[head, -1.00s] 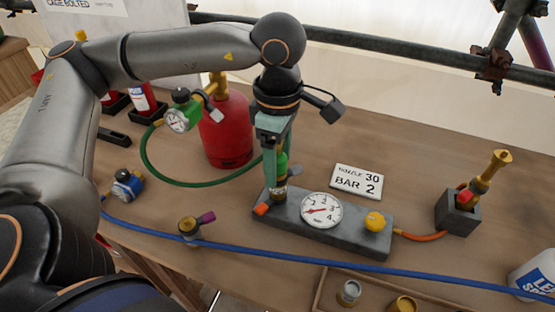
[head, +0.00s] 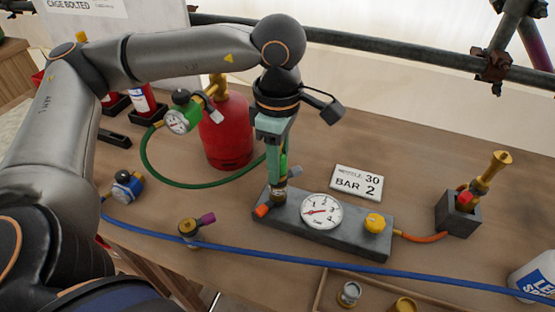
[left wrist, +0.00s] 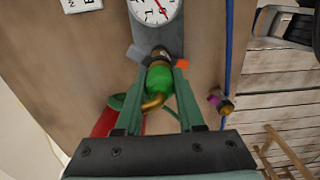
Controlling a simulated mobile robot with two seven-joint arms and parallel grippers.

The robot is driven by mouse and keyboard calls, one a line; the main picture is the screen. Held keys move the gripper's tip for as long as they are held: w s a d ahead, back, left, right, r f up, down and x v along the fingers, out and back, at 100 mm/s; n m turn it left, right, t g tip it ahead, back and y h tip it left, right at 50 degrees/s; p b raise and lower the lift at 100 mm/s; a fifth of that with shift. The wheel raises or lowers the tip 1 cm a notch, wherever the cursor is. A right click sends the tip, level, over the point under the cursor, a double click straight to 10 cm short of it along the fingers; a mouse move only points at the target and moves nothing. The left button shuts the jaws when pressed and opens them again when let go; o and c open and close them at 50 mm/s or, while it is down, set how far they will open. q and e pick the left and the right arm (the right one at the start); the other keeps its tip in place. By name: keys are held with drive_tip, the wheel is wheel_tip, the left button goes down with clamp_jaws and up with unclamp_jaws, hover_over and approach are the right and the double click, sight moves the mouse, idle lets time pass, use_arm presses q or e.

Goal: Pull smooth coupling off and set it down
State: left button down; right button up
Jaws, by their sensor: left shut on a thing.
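A green coupling (head: 283,165) stands upright over the left end of the grey gauge block (head: 350,235). In the left wrist view the coupling (left wrist: 159,78) sits between the two fingers, with a bent brass pipe behind it. My left gripper (head: 277,182) points down and is shut on this coupling from both sides. The fingers partly hide it in the head view. I cannot tell whether the coupling is still joined to the fitting under it. My right gripper is not in view.
A red cylinder (head: 227,135) with a green regulator (head: 183,115) and green hose stands behind. A blue hose (head: 300,257) crosses the front. A brass nozzle (head: 490,172) stands in a block at right. A sign (head: 356,182) lies behind the gauge. Bare table shows around the sign.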

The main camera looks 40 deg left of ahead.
use_arm(q)
drive_tip(key=shift+r, duration=0.1)
idle(0.8)
drive_tip(key=shift+r+p, duration=1.8)
drive_tip(key=shift+r, duration=1.15)
